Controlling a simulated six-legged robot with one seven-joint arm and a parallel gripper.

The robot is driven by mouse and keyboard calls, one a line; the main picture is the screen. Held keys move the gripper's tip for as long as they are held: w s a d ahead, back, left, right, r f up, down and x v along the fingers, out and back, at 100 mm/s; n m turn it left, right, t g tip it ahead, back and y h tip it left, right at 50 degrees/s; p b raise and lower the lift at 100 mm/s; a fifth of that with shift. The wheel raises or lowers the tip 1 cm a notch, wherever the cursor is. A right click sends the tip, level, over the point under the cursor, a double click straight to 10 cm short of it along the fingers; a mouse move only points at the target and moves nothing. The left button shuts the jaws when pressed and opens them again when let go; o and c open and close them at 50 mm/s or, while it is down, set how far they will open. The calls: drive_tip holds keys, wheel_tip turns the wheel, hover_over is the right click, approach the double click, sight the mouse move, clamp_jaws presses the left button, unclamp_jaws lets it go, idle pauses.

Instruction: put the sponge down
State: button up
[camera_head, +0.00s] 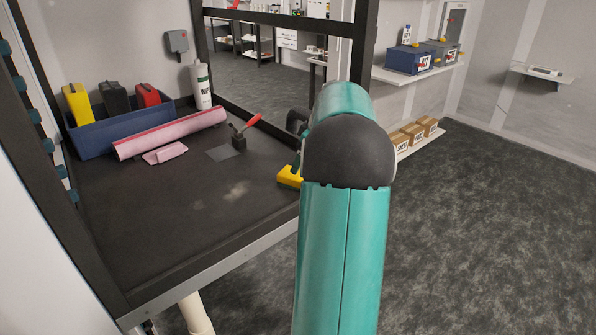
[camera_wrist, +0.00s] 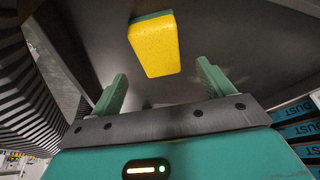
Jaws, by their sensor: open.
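The sponge, yellow with a green layer, lies on the dark bench top; the head view shows its yellow part (camera_head: 288,178) close beside my arm, partly hidden by it. In the wrist view the sponge (camera_wrist: 154,48) is just beyond my gripper (camera_wrist: 161,76), centred roughly between the two green fingers. The fingers are spread apart and a gap shows between them and the sponge. In the head view my arm hides the fingers.
On the bench (camera_head: 230,225) are a blue bin (camera_head: 125,130) with yellow, black and red containers, a pink roll (camera_head: 172,132), a pink cloth (camera_head: 165,153), a white bottle (camera_head: 201,85) and a red-handled brush (camera_head: 240,135). Dark frame posts edge the bench. Its front middle is clear.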

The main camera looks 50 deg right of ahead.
drive_tip(key=v, duration=0.4)
drive_tip(key=w+a+r, duration=0.2)
drive_tip(key=a, duration=1.1)
drive_tip(key=w+a+r, duration=0.2)
drive_tip(key=a+r, duration=0.1)
drive_tip(key=a, duration=1.1)
drive_tip(key=s+a+f+m, duration=0.1)
drive_tip(key=s+a+f, duration=0.2)
drive_tip(key=s+a, duration=0.4)
drive_tip(key=s+a+f+m+t, duration=0.1)
drive_tip(key=s+a+f, duration=0.2)
drive_tip(key=a, duration=1.2)
drive_tip(key=s, duration=0.3)
drive_tip(key=shift+s+a+f+h, duration=0.2)
drive_tip(key=shift+s+f+h, duration=0.2)
drive_tip(key=shift+d, duration=0.1)
